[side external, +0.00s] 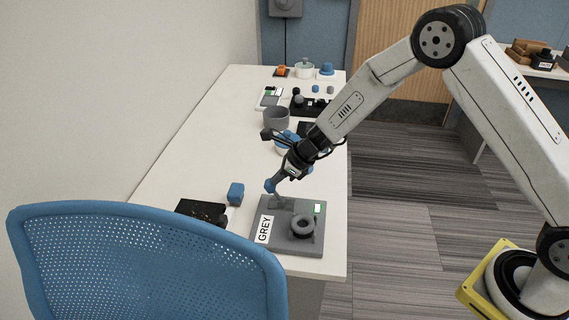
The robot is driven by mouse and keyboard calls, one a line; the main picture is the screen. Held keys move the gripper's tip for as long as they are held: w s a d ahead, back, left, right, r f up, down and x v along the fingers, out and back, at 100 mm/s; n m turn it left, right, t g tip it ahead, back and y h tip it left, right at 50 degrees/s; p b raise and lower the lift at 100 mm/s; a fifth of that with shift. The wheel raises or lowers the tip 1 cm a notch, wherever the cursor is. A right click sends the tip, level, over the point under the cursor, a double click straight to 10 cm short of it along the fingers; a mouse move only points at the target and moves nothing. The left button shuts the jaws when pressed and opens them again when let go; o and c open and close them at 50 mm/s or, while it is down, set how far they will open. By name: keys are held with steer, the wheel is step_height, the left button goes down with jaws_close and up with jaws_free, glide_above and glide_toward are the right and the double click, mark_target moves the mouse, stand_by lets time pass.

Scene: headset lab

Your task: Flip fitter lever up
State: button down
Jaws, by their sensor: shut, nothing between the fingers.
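The fitter appears to be the flat grey board (285,247) labelled GREY near the table's front end. A dark grey ring-shaped part (303,226) stands on it. A small grey piece (284,202) at the board's far edge may be the lever; it is too small to tell its position. My gripper (270,187) is shut and empty, pointing down and left just above and beyond the board's far edge. I cannot tell whether its tip touches the grey piece.
A blue block (236,194) and a black board (201,212) lie left of the fitter. A grey bowl (276,118) and several small items stand farther back on the white table (205,145). A blue chair (140,260) blocks the front left. The table's middle left is clear.

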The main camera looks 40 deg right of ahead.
steer(key=shift+a, duration=0.1)
steer(key=shift+s+d+r, duration=0.45)
steer(key=shift+d, duration=0.1)
steer(key=w+a+r+v, duration=0.1)
steer(key=v, duration=1)
steer(key=shift+r, duration=0.3)
steer(key=shift+d, duration=0.1)
steer(key=shift+s, duration=0.1)
